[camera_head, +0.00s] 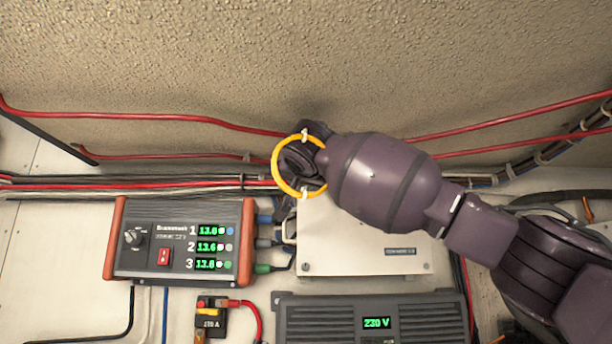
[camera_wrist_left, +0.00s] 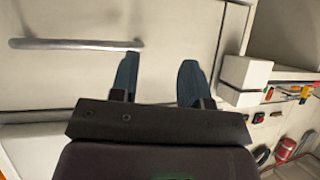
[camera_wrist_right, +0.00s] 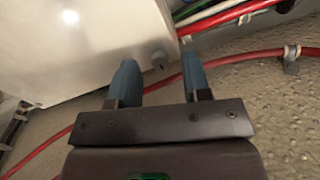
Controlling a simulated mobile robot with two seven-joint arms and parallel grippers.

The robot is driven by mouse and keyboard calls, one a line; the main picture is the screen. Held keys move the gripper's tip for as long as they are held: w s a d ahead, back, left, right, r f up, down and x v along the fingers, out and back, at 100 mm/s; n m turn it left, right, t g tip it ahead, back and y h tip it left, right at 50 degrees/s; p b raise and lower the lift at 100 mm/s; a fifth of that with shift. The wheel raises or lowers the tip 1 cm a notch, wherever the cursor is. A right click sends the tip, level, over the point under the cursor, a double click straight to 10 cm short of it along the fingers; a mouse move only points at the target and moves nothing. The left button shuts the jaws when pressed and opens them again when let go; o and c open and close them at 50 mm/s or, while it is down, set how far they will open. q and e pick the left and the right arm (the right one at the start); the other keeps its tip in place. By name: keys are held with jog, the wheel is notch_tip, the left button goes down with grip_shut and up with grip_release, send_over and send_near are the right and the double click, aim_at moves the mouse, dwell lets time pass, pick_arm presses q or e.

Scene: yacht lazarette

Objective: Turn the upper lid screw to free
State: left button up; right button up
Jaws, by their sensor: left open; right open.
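The white lidded box (camera_head: 355,245) is fixed to the wall, partly behind my right arm in the head view. One small screw (camera_head: 306,267) shows at its lower left corner; its upper edge is covered by my arm. In the right wrist view the white box (camera_wrist_right: 90,45) fills the upper left. My left gripper (camera_wrist_left: 158,70) is open and empty, away from the box.
Red cables (camera_head: 150,118) run along the textured wall above the box. A three-display unit (camera_head: 180,242) stands left of it, a 230 V unit (camera_head: 375,318) below. A handle bar (camera_wrist_left: 75,44) is near my left gripper.

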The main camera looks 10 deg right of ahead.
jog(key=shift+w, duration=0.35)
jog(key=shift+c, duration=0.4)
jog(key=c, duration=0.7)
grip_shut()
